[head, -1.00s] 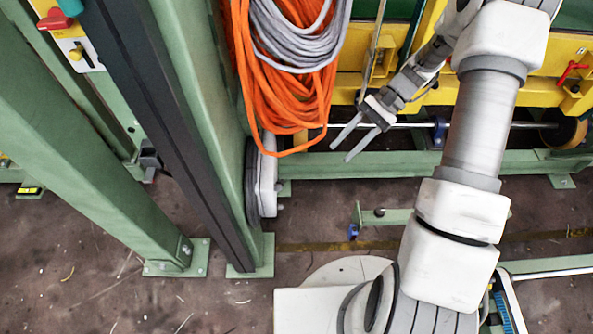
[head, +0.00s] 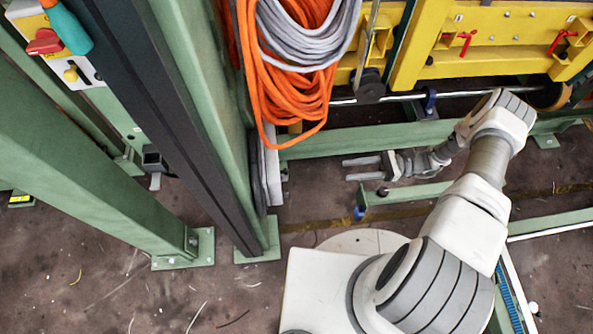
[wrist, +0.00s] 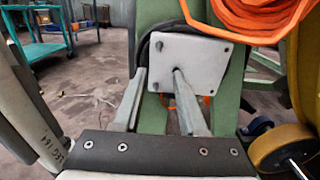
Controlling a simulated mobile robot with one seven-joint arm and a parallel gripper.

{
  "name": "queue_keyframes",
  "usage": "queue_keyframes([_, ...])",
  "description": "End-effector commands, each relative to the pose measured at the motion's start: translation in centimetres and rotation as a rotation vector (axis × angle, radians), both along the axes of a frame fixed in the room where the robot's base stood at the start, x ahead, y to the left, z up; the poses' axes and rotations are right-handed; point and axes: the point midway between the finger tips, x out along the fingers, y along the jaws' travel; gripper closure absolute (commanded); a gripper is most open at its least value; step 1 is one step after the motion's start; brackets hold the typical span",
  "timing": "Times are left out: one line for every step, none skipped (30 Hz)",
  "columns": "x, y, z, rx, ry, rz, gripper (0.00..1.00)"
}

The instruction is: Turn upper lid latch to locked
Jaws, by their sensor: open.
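Two red handles, one to the left (head: 467,42) and one to the right (head: 561,40), are on the yellow frame at the upper right of the head view. Another red handle (head: 45,42) is on a pale panel at the upper left. I cannot tell which, if any, is the upper lid latch. My gripper (head: 347,169) is open and empty, pointing left, below the yellow frame and apart from all red handles. In the wrist view, its two fingers (wrist: 159,72) are spread before a pale bolted plate (wrist: 205,65); no red handle shows there.
Orange cable (head: 285,95) and grey cable (head: 305,40) hang left of the yellow frame (head: 425,50). A green post (head: 205,90) stands left of my gripper. A low green beam (head: 365,138) runs behind it. Open floor (head: 110,295) lies at the lower left.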

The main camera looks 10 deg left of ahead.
Motion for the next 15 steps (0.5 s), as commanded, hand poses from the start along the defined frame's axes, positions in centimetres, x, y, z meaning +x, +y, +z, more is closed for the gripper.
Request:
queue_keyframes([-0.1,0.5,0.1,0.003,0.002,0.002,0.59])
queue_keyframes([-0.2,0.9,0.1,0.003,0.002,0.003,0.59])
queue_keyframes([-0.3,1.4,0.1,0.001,0.0,0.003,0.59])
queue_keyframes([-0.5,1.9,0.1,0.002,0.001,0.003,0.59])
queue_keyframes([-0.6,2.4,0.1,0.002,0.001,0.004,0.59])
queue_keyframes([-0.8,3.2,0.1,0.002,0.001,0.004,0.59])
queue_keyframes([-1.0,3.9,0.1,0.002,0.003,0.005,0.59])
queue_keyframes([-1.1,4.5,0.1,0.002,0.001,0.005,0.59])
queue_keyframes([-1.4,5.4,0.1,0.002,0.001,0.005,0.59])
queue_keyframes([-1.5,6.0,0.1,0.002,0.001,0.005,0.59])
queue_keyframes([-1.7,6.7,0.1,0.001,0.002,0.006,0.59])
queue_keyframes([-1.9,7.5,0.1,0.001,0.002,0.005,0.59])
queue_keyframes([-2.0,8.2,0.1,0.001,0.001,0.005,0.59])
queue_keyframes([-2.2,8.8,0.1,0.002,0.001,0.006,0.59])
queue_keyframes([-2.4,9.7,0.1,0.001,0.001,0.005,0.59])
